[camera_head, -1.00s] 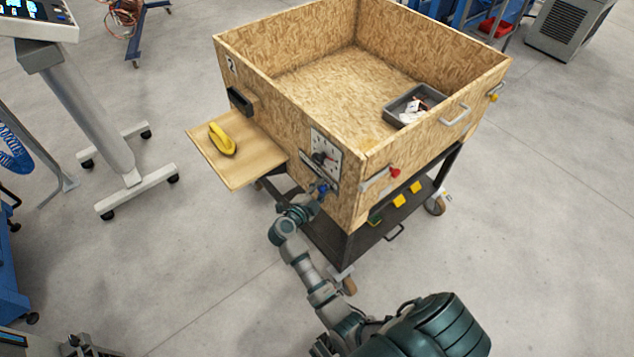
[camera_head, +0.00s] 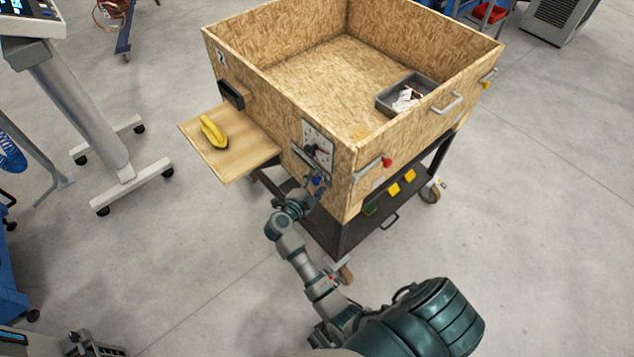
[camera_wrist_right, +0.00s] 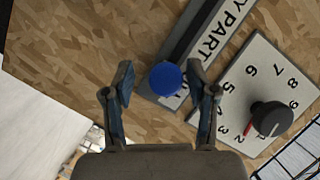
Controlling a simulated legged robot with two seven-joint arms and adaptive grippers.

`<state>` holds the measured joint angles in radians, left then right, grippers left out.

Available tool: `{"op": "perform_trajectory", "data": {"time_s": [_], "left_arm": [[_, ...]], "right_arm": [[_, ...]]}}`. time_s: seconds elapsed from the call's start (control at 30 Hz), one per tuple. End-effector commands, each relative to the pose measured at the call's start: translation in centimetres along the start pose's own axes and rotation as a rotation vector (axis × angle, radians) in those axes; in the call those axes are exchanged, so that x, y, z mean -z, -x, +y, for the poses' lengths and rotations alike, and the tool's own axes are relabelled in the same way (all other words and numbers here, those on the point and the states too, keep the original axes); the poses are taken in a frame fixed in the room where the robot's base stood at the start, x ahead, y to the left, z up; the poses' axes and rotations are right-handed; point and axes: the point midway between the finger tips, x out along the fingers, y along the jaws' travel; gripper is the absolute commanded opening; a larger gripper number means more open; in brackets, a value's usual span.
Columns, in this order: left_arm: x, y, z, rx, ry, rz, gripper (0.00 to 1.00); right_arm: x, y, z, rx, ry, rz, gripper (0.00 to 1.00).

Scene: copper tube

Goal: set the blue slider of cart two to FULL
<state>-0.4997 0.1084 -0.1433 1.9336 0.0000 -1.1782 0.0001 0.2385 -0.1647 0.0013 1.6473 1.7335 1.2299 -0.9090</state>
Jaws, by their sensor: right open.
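Cart two (camera_head: 230,95) is a wooden chipboard box on a dark wheeled frame, with a "2" label near its left corner. The blue slider (camera_wrist_right: 165,78) is a round knob on a grey rail on the cart's side. In the wrist view it sits at the rail's lower end, beside a white strip reading "Y PART", partly covered. My right gripper (camera_wrist_right: 160,105) is open, its two fingers on either side of the blue knob and apart from it in the picture. In the head view, my right gripper (camera_head: 316,190) is at the cart's front side, below the dial. My left gripper is not in view.
A white numbered dial (camera_wrist_right: 265,95) with a black knob and red pointer is right beside the slider. A wooden side shelf (camera_head: 238,165) holds a yellow object (camera_head: 214,132). A red knob (camera_head: 387,162) is round the corner. A grey tray (camera_head: 385,107) lies in the box.

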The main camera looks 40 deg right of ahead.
Motion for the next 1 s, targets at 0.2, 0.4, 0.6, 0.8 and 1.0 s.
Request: {"op": "perform_trajectory", "data": {"time_s": [0.2, 0.4, 0.6, 0.8, 1.0], "left_arm": [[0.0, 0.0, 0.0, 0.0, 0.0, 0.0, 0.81], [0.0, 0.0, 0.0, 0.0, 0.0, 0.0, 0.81], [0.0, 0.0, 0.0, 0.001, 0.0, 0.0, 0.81], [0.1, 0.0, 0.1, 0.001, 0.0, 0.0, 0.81], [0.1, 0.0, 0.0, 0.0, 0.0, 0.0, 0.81]], "right_arm": [[-0.1, 4.0, 0.2, -0.004, 0.0, -0.005, 0.58], [-0.1, 8.3, 0.2, -0.005, 0.001, -0.003, 0.58], [0.0, 10.8, 0.3, -0.006, 0.001, -0.001, 0.58], [0.0, 11.2, 0.3, -0.005, 0.001, 0.001, 0.58], [0.0, 11.2, 0.3, -0.005, 0.001, 0.001, 0.58]]}}
